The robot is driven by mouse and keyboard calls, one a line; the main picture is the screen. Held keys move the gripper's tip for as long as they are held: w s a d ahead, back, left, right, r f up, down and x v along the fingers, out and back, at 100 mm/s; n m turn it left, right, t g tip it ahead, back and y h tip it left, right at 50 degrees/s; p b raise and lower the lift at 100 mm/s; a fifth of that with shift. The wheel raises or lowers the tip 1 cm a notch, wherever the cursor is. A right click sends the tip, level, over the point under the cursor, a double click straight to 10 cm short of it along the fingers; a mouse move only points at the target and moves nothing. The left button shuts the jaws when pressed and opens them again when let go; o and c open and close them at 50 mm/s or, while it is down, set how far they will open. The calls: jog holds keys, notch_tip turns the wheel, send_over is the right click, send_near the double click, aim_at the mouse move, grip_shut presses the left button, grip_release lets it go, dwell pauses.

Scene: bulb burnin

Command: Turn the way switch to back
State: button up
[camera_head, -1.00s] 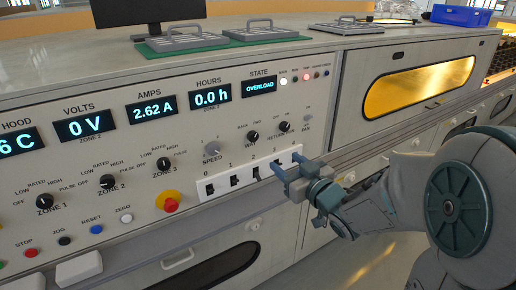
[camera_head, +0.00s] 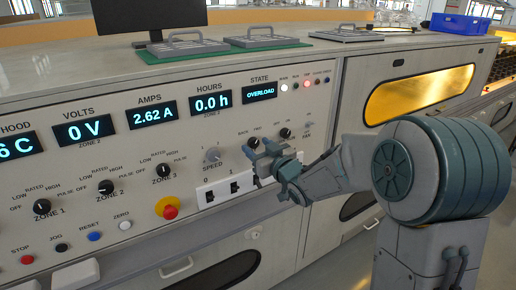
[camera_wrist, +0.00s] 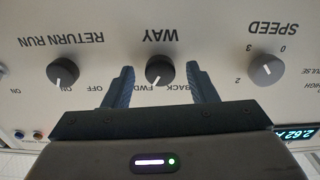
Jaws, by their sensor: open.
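The WAY switch is a dark round knob (camera_wrist: 160,70) on the panel. In the wrist view, which shows the panel upside down, its white mark points toward the FWD label, with the BACK label beside it. My gripper (camera_wrist: 160,72) is open, with one finger on each side of the knob and a visible gap on both sides. In the head view, my gripper (camera_head: 260,149) is at the panel just in front of the WAY knob (camera_head: 253,143), partly covering the area around it.
The grey SPEED knob (camera_wrist: 266,70) and the RETURN RUN knob (camera_wrist: 62,72) flank the WAY knob. A row of black rocker switches (camera_head: 234,187) lies below, partly hidden by my gripper. A red mushroom button (camera_head: 170,212) sits lower left.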

jog(key=shift+w+a, duration=0.1)
jog(key=shift+c, duration=0.3)
jog(key=c, duration=0.9)
